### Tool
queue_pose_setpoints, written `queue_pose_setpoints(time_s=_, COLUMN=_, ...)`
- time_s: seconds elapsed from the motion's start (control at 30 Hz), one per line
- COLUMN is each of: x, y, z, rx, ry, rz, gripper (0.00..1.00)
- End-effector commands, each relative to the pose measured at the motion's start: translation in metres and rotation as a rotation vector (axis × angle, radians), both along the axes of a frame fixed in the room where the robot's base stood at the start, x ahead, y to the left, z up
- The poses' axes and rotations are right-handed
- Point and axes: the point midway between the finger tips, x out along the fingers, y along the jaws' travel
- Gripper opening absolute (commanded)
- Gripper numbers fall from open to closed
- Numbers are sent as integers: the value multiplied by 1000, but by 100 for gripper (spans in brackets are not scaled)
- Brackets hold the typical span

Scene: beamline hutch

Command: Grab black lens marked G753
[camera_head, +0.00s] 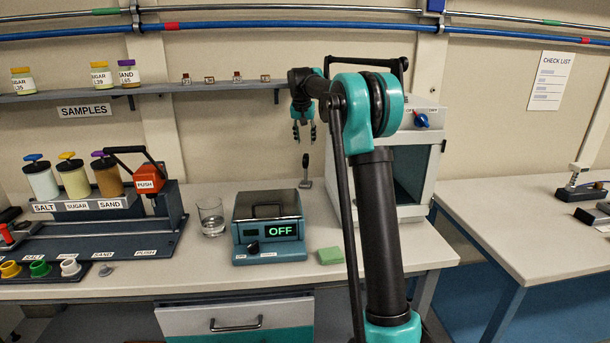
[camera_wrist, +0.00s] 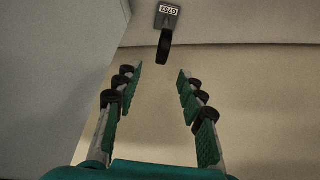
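The black lens (camera_head: 306,166) stands upright on the bench, between the teal device with the OFF display and the white cabinet. The lens lies beyond the fingertips, toward the top of that picture.
The teal device (camera_head: 268,247) and a glass beaker (camera_head: 211,217) stand left of the lens. The white cabinet (camera_head: 430,178) stands close on the right. A green sponge (camera_head: 330,256) lies in front. A shelf (camera_head: 150,92) with jars and small items runs behind.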

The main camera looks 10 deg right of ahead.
Motion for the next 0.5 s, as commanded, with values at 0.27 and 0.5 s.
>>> queue_pose_setpoints(time_s=0.27, x=16, y=-5, z=-42, rx=0, ry=0, rz=0, gripper=40)
queue_pose_setpoints(time_s=0.5, x=22, y=-7, z=-57, rx=0, ry=0, rz=0, gripper=40)
